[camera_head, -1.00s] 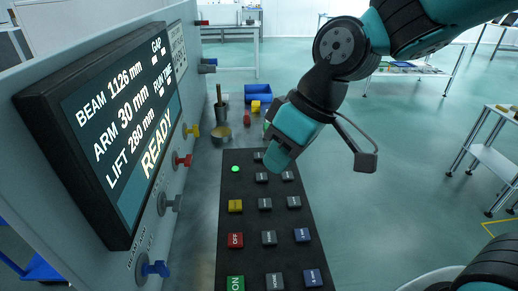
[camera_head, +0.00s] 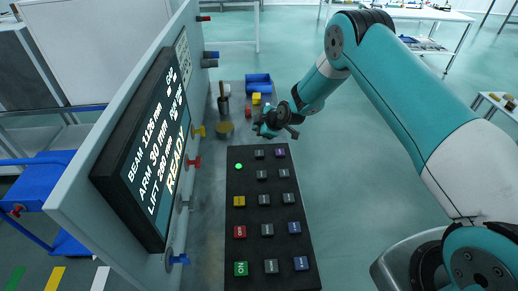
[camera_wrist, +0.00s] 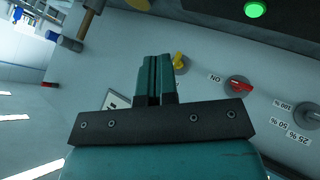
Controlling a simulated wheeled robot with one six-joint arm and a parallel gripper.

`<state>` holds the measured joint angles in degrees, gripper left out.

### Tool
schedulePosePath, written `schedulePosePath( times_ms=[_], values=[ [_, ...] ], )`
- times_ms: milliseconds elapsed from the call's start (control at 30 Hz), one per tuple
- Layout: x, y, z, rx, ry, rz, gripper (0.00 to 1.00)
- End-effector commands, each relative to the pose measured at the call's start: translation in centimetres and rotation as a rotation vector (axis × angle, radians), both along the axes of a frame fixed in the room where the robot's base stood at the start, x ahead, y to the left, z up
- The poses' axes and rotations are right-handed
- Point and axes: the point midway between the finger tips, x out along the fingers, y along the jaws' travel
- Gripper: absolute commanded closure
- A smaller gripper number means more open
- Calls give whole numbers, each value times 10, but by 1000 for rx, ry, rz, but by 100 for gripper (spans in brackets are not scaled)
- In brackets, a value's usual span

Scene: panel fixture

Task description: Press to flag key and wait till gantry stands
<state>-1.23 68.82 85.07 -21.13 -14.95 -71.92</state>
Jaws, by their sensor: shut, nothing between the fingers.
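The black key panel (camera_head: 262,215) lies flat on the grey bench with rows of coloured keys. I read a green ON key (camera_head: 240,268) and a red OFF key (camera_head: 239,232); the other labels are too small, so I cannot tell which is the flag key. A green lamp (camera_head: 239,167) glows at the panel's upper left and also shows in the wrist view (camera_wrist: 255,9). The screen (camera_head: 150,155) reads READY, with beam, arm and lift values. My gripper (camera_head: 262,131) is shut and empty, beyond the panel's far end. I cannot identify a gantry.
The upright fixture wall carries a yellow knob (camera_head: 197,131), a red knob (camera_head: 193,161) and a blue knob (camera_head: 178,259). A blue bin (camera_head: 258,84), a yellow block (camera_head: 256,99) and a brass-coloured cup (camera_head: 225,128) stand beyond the panel.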

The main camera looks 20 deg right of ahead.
Motion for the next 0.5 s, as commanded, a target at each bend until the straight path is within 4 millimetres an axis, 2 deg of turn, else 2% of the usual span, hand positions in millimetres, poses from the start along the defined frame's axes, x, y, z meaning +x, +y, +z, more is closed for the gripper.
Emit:
schedulePosePath(
  times_ms=[333, 500],
  values=[
    [0, 0, -1, 0, 1, 1, 100],
    [0, 0, -9, 1, 2, 0, 100]
  ],
)
